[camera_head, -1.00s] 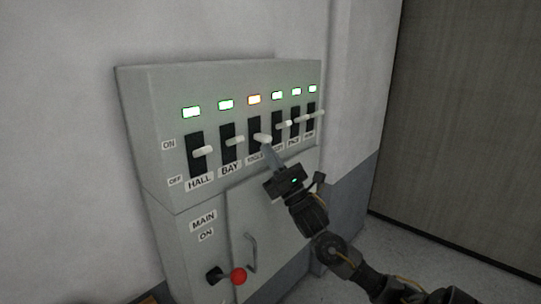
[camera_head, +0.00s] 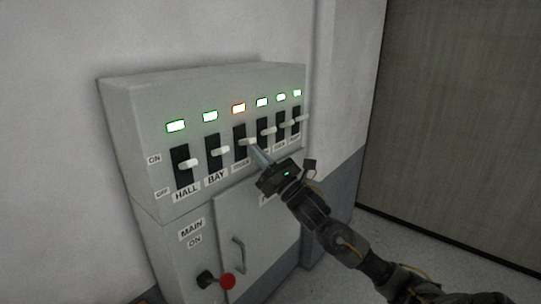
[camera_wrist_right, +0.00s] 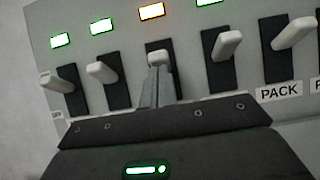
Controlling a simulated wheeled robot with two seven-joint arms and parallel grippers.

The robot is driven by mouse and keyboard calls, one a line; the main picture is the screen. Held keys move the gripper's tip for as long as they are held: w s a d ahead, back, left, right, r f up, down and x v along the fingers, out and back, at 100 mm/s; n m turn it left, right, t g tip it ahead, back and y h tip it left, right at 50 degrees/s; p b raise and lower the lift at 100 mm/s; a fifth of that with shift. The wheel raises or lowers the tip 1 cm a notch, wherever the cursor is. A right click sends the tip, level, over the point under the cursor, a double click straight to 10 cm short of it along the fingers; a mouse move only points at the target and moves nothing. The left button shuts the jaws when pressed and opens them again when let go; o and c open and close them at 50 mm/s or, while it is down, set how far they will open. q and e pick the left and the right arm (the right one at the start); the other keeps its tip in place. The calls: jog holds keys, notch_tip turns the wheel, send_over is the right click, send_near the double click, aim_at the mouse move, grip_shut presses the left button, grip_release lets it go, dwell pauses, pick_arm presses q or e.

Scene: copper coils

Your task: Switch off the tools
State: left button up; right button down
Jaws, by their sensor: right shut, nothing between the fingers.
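A grey switch panel (camera_head: 140,135) carries a row of levers with lamps above. The third switch has a label partly hidden by my gripper. Its lamp (camera_head: 239,108) is orange; the other lamps are green. Its pale lever (camera_head: 249,141) also shows in the right wrist view (camera_wrist_right: 158,57). My right gripper (camera_head: 257,153) is shut and empty, its fingertips (camera_wrist_right: 155,85) right at this lever, just below it. I cannot tell whether they touch. My left gripper is not in view.
The HALL lever (camera_head: 190,164) and BAY lever (camera_head: 219,152) stand to the left, with several more close on the right. Below are a cabinet door handle (camera_head: 238,254) and a red-knobbed MAIN lever (camera_head: 227,281). Open floor lies to the right.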

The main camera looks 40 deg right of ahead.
jog(key=f+b+v, duration=0.1)
jog(key=b+v, duration=0.8)
jog(key=v, duration=0.4)
jog(key=shift+w+f, duration=0.2)
jog(key=shift+w, duration=0.2)
jog(key=shift+a, duration=0.1)
jog(key=shift+w+f+g+h+b, duration=0.1)
jog(key=shift+w+g+h+b, duration=0.1)
jog(key=shift+g+b, duration=0.8)
jog(key=shift+w+f+g+h+b, duration=0.1)
jog(key=shift+w+g+h+b, duration=0.3)
jog(key=shift+b, duration=0.95)
jog(key=shift+s+a+r, duration=0.1)
jog(key=shift+s+r, duration=0.05)
